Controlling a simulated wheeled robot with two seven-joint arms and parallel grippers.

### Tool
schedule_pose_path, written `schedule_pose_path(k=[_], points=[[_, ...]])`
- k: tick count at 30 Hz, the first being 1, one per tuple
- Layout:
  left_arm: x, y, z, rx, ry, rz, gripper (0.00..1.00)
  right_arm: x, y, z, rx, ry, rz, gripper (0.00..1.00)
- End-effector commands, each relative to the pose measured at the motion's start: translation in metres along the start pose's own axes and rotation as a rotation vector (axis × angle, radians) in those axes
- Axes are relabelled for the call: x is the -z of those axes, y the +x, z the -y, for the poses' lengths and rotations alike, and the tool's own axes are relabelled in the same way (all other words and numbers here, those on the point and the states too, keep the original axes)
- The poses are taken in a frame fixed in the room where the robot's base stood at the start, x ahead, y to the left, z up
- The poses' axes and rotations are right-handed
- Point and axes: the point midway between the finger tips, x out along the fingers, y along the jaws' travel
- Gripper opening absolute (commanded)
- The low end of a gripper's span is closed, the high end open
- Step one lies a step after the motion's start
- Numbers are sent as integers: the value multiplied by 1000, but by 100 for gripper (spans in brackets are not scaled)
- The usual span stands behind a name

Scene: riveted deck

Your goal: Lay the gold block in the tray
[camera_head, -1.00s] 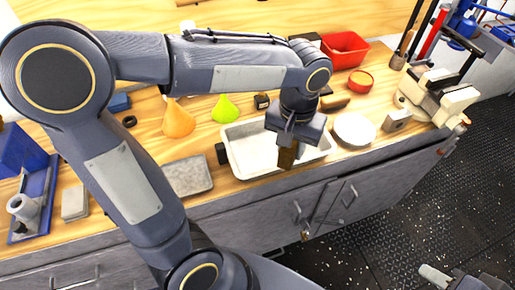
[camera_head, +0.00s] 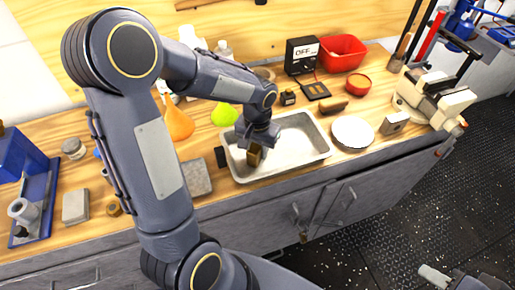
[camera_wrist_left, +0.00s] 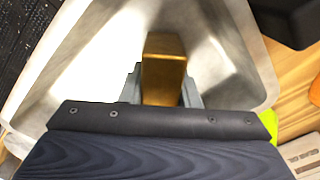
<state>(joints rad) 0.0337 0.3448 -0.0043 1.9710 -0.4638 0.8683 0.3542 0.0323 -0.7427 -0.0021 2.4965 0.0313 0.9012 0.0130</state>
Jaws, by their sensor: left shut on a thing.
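The gold block (camera_head: 254,154) is held by my left gripper (camera_head: 254,148) over the left part of the grey metal tray (camera_head: 309,143). In the left wrist view the gold block (camera_wrist_left: 164,66) sits between the two fingers of the gripper (camera_wrist_left: 162,84), with the tray (camera_wrist_left: 225,50) behind it. I cannot tell whether the block touches the tray floor. The tray is otherwise empty where I see it. My right gripper (camera_head: 455,280) shows only partly at the bottom right edge, and its fingers are unclear.
A white plate (camera_head: 353,131) stands right of the tray, with a red bowl (camera_head: 360,82) behind it. A dark block (camera_head: 220,157) touches or nearly touches the tray's left side. A grey slab (camera_head: 196,178) lies further left. Orange (camera_head: 179,121) and green (camera_head: 224,115) funnels stand behind.

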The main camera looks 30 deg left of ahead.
Motion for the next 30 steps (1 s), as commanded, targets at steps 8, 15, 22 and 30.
schedule_pose_path(k=[8,15,22,30], points=[[0,2,0,0,0,-2,0,0,0,0,0,0,0,36],[0,5,0,0,0,-1,41,-1,2,-1,0,0,0,36],[0,5,0,0,0,0,51,-1,2,-1,0,0,0,36],[1,-7,0,-1,-1,-5,51,0,-1,0,0,0,0,36]])
